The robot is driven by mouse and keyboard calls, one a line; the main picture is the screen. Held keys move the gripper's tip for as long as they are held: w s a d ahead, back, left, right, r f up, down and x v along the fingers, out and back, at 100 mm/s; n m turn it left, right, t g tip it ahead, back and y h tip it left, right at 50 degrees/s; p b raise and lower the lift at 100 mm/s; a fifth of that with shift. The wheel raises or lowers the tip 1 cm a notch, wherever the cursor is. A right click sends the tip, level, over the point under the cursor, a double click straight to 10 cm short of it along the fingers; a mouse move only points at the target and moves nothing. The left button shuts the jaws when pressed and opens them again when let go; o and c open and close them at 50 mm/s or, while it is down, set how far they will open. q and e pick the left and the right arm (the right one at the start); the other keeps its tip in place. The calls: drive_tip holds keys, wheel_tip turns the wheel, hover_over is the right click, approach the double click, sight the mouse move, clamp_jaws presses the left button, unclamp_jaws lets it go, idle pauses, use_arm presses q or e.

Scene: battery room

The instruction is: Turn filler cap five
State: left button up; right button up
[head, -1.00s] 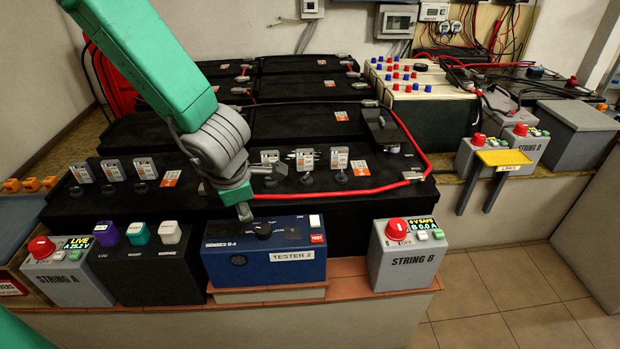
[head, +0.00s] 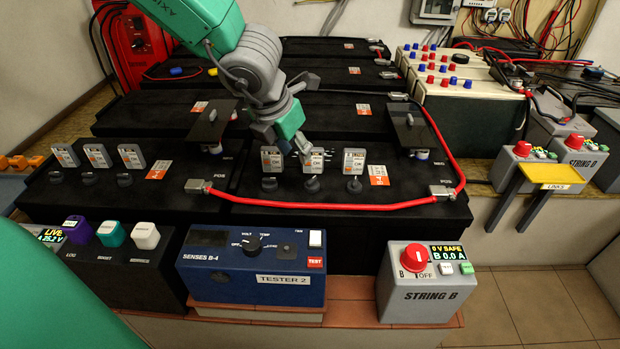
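Black round filler caps stand in a row on the black batteries, three on each of two. On the right battery they are the left cap (head: 268,184), the middle cap (head: 312,184), fifth from the left, and the right cap (head: 354,185). Each has a small upright tag behind it; their print is too small to read surely. My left gripper (head: 303,152) points down just above and behind the middle cap, in front of part of its tag. It appears apart from the cap. Its fingers overlap, so their opening is unclear. My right gripper is out of view.
A red cable (head: 330,207) curves along the front and right of the battery. The blue Tester 2 box (head: 252,268), String B box (head: 425,285) and a black button box (head: 135,262) stand in front. Black raised covers (head: 413,128) stand at the battery corners.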

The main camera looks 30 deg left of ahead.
sight(310, 179)
use_arm(q)
drive_tip(key=b+x, duration=0.1)
drive_tip(key=x, duration=0.2)
drive_tip(key=d+b+x, duration=0.1)
drive_tip(key=x, duration=0.2)
drive_tip(key=b+x, duration=0.2)
drive_tip(key=x, duration=0.1)
drive_tip(key=shift+w+d+f, duration=0.2)
drive_tip(key=shift+d, duration=0.1)
drive_tip(key=shift+w+a+f, duration=0.15)
drive_tip(key=shift+a+f, duration=0.2)
drive_tip(key=shift+f, duration=0.05)
drive_tip(key=shift+a+f, duration=0.1)
drive_tip(key=shift+a, duration=0.25)
drive_tip(key=shift+d, duration=0.2)
drive_tip(key=c, duration=0.6)
drive_tip(key=shift+d, duration=0.25)
clamp_jaws()
